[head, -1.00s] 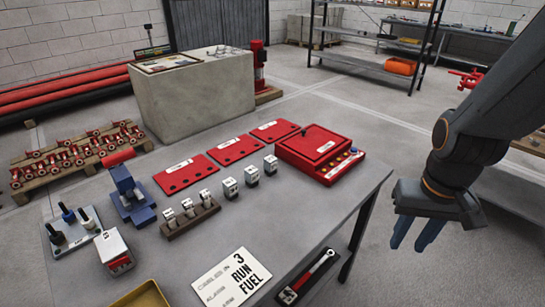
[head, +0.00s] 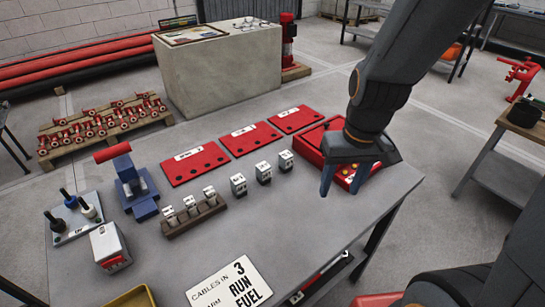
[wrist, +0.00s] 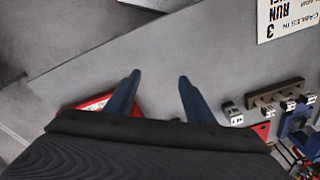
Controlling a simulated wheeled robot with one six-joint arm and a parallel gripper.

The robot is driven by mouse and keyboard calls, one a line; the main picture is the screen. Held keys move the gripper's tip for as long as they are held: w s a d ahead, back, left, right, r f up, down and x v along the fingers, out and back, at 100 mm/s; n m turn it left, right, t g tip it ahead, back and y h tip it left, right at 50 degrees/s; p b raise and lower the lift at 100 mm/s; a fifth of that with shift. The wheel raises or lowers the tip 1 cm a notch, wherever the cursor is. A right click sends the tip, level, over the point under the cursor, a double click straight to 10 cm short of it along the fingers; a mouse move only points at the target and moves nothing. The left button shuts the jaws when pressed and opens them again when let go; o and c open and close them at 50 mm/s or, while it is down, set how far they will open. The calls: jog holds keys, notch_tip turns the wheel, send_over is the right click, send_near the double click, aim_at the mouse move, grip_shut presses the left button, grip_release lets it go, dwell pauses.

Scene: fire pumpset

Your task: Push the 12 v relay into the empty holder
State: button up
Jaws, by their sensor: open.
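Three small white-and-black relay-like blocks stand upright in a row on the grey bench: a left one (head: 238,184), a middle one (head: 263,172) and a right one (head: 286,161). Their labels are too small to read, so I cannot tell which is the 12 v relay. A brown rack (head: 180,229) to their left carries several small white-topped pieces. I cannot make out an empty holder. My gripper (head: 342,188) is open and empty above the bench, right of the blocks and in front of the red box. In the wrist view its fingers (wrist: 159,76) are apart with bare bench between them.
The red box (head: 312,150) with buttons is partly hidden behind my gripper. Three red plates (head: 195,163) lie behind the blocks. A blue vise (head: 133,185), a grey box (head: 109,246) and a cable sign (head: 230,288) are also on the bench. The bench right of the sign is clear.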

jog(key=w+a+n+t+y+p, duration=0.1)
jog(key=w+a+n+y+p, duration=0.15)
jog(key=w+a, duration=0.4)
jog(key=n+t+p, duration=0.2)
jog(key=n+p, duration=0.1)
jog(key=n, duration=0.1)
send_over(286, 154)
jog(key=s+d, duration=0.2)
jog(key=s, duration=0.1)
jog(key=f, duration=0.2)
jog(key=shift+w+a+f+m+h+b, duration=0.3)
jog(key=shift+w+f+h+b, duration=0.1)
jog(key=shift+f, duration=0.3)
jog(key=shift+x, duration=2.85)
jog(key=shift+w+a+r, duration=0.1)
jog(key=shift+w+a, duration=0.05)
jog(key=shift+w, duration=0.05)
jog(key=shift+c, duration=0.2)
jog(key=c, duration=1.1)
jog(key=shift+c, duration=0.2)
jog(key=shift+r, duration=0.15)
